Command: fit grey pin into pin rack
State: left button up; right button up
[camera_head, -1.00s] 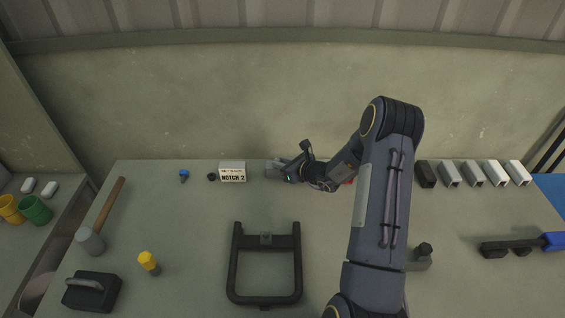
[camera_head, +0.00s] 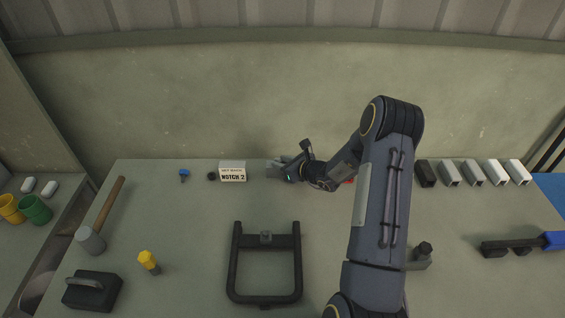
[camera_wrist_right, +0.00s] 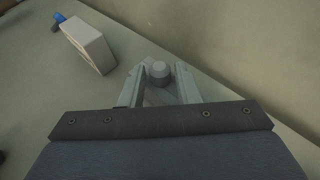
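The grey pin shows as a short, round-topped light grey knob (camera_wrist_right: 159,70) in the right wrist view. It stands between the fingertips of my right gripper (camera_wrist_right: 164,76), which also shows at the back of the bench in the head view (camera_head: 276,169). The two fingers flank the knob, with a small gap showing on its right side, so the gripper looks open around it. The pin's lower part is hidden by the fingers. I cannot make out the pin rack for certain. My left gripper is in neither view.
A "NOTCH 2" sign block (camera_head: 232,173) stands left of my right gripper, with a blue-headed pin (camera_head: 184,174) and a small black round part (camera_head: 212,176) beyond it. A black U-shaped frame (camera_head: 264,297), a yellow-topped part (camera_head: 148,260) and a hammer (camera_head: 90,240) lie nearer. The wall is close behind.

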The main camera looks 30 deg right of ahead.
jog(key=o, duration=0.3)
jog(key=shift+s, duration=0.1)
jog(key=v, duration=0.7)
jog(key=shift+s+r+p, duration=0.2)
jog(key=shift+s+p, duration=0.05)
jog(key=shift+p, duration=0.15)
jog(key=shift+d, duration=0.1)
